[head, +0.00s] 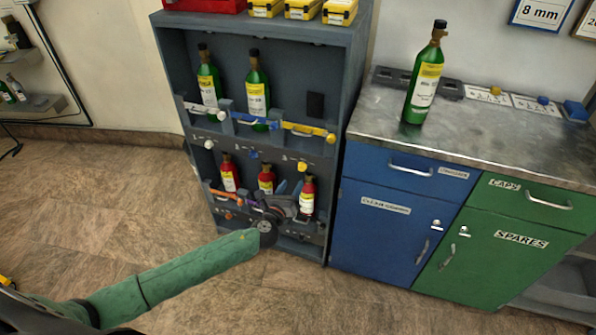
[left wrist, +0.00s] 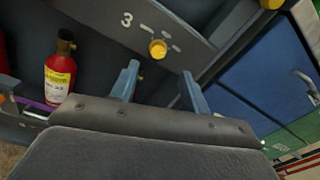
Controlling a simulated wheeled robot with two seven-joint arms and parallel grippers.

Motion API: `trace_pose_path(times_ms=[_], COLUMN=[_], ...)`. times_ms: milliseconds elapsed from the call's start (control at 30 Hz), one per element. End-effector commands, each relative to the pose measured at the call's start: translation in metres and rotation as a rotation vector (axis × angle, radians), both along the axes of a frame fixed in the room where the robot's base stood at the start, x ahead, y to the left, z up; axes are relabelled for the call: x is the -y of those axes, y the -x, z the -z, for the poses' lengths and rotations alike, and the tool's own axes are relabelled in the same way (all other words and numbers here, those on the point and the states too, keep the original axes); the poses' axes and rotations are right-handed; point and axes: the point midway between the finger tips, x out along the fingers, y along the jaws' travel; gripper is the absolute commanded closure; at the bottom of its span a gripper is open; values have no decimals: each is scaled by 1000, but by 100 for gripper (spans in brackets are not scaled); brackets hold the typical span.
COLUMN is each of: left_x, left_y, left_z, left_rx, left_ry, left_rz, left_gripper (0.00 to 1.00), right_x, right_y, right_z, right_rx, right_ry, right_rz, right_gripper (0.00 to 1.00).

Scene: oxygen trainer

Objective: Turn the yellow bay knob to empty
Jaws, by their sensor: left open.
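The yellow bay knob (head: 302,166) is on the front rail of the dark grey bottle rack (head: 347,95), below the yellow bar (head: 308,129) of the upper right bay. That bay holds no bottle. In the left wrist view the knob (left wrist: 158,48) sits beside a "3" and short pale marks; the mark wording is unreadable. My left gripper (head: 292,192) is in front of the lower shelf, just below the knob. In the left wrist view its two fingers (left wrist: 158,84) are apart, with nothing between them, and the knob lies beyond their tips. My right gripper is not in view.
Green bottles (head: 257,88) stand in the upper bays, red bottles (head: 229,174) in the lower ones, close to my left gripper. A white knob (head: 209,144) and a blue knob (head: 253,154) share the rail. A green bottle (head: 424,78) stands on the metal worktop (head: 470,130).

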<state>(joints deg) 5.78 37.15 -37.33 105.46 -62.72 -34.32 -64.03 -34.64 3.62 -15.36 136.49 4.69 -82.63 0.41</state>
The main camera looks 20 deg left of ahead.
Motion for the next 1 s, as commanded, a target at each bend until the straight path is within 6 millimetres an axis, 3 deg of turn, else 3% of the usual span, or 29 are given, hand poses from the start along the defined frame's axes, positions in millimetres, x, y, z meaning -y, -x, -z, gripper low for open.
trace_pose_path(times_ms=[167,600,1000], left_x=[0,5,6], left_y=[-10,-66,-78], left_z=[-1,0,1], left_rx=[2,0,-1], left_ry=[-18,-15,-13], left_rz=[-2,-3,-3], left_gripper=[54,54,54], right_x=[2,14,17], right_y=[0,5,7], right_z=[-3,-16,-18], right_rx=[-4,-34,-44], right_ry=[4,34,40], right_rz=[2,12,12], right_gripper=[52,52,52])
